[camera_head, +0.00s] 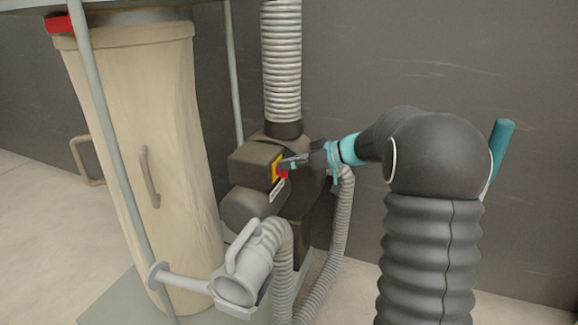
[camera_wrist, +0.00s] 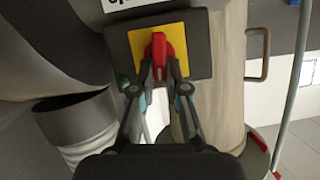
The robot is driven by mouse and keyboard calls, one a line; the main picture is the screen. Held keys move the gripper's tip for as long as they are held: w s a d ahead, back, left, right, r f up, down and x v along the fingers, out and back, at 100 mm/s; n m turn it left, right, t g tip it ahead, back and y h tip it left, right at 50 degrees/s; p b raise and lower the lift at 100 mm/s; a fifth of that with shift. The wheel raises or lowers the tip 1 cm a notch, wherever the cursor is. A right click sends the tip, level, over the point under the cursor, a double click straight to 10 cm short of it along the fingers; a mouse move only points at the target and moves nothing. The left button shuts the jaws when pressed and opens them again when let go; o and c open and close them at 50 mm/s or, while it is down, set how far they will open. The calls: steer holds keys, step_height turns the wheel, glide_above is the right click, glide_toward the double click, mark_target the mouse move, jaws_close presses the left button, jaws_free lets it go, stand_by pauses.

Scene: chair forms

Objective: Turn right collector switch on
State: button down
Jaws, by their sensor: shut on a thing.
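The collector switch is a red handle (camera_wrist: 158,49) on a yellow plate (camera_wrist: 187,52), set on a dark box (camera_wrist: 121,42) in the wrist view. In the head view the yellow plate (camera_head: 277,165) and a bit of the red handle (camera_head: 284,174) show on the side of the dark collector housing (camera_head: 252,160). My gripper (camera_wrist: 159,76) has its fingertips on both sides of the red handle and is shut on it. In the head view my gripper (camera_head: 287,164) reaches the switch from the right and hides part of it. The handle points along the picture's vertical in the wrist view.
A large beige collector bag (camera_head: 150,130) hangs left of the housing. A ribbed grey hose (camera_head: 282,60) rises above it, and more hose (camera_head: 335,245) loops below. A grey pipe fitting (camera_head: 240,275) stands in front. A dark wall (camera_head: 440,60) is behind.

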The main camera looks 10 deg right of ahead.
steer(key=m+g+y+p, duration=0.1)
steer(key=m+y, duration=0.1)
steer(key=m, duration=0.2)
steer(key=w+f+m+g+y+p, duration=0.1)
steer(key=m+y, duration=0.1)
steer(key=m, duration=0.2)
steer(key=d+f+m+g+y+p, duration=0.1)
steer(key=m+y, duration=0.1)
steer(key=m, duration=0.2)
steer(key=shift+w+g+p, duration=0.3)
steer(key=shift+w+p, duration=0.05)
steer(key=shift+f+m, duration=0.1)
steer(key=shift+m, duration=0.2)
stand_by(0.5)
steer(key=c, duration=1.2)
jaws_free()
steer(key=shift+d, duration=0.1)
steer(key=d, duration=0.4)
steer(key=s+d, duration=0.1)
steer(key=d, duration=0.2)
steer(key=s+d, duration=0.1)
steer(key=d, duration=0.3)
steer(key=shift+s+d, duration=0.2)
steer(key=shift+d, duration=0.1)
